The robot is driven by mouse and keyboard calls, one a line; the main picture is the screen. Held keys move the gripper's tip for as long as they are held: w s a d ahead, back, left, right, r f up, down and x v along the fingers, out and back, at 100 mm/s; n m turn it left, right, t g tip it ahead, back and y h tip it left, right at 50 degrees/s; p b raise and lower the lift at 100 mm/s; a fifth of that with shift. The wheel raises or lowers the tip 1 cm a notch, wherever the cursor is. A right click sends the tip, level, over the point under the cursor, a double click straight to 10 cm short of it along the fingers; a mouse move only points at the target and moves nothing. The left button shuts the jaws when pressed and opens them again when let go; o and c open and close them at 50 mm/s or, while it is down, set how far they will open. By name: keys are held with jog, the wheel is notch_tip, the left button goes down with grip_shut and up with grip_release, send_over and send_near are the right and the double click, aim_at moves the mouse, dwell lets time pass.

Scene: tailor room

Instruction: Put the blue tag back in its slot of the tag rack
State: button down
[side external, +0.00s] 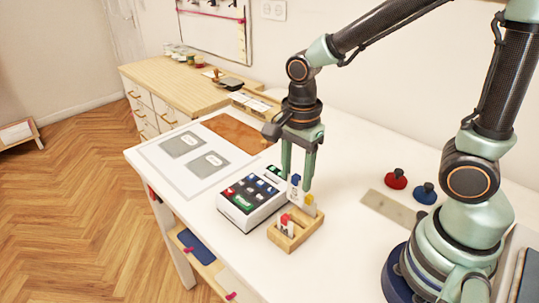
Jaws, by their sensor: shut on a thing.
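The wooden tag rack (304,236) stands on the white table, right of the white box. It holds a white tag with a red top (285,221) at the front and one with a yellow top (309,202) further back. The blue tag (295,190), white with a blue top, is upright between the fingers of my gripper (297,183). My gripper points down and is shut on it, at the back left of the rack. The tag's lower end is small and close to the rack and box; I cannot tell whether it is in a slot.
A white box (241,216) with a dark panel of coloured squares stands close left of the rack. A grey strip (391,208), a red knobbed piece (396,179) and a blue one (425,193) lie to the right. A mat with grey cards (182,145) is at the far left.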

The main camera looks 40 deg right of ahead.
aim_at(298, 202)
jog(key=shift+s+f, duration=0.6)
jog(key=shift+f, duration=1.5)
jog(key=shift+f, duration=1.1)
jog(key=shift+f, duration=0.3)
jog(key=shift+f, duration=0.2)
jog(key=shift+c, duration=1)
grip_release()
jog(key=shift+r, duration=0.1)
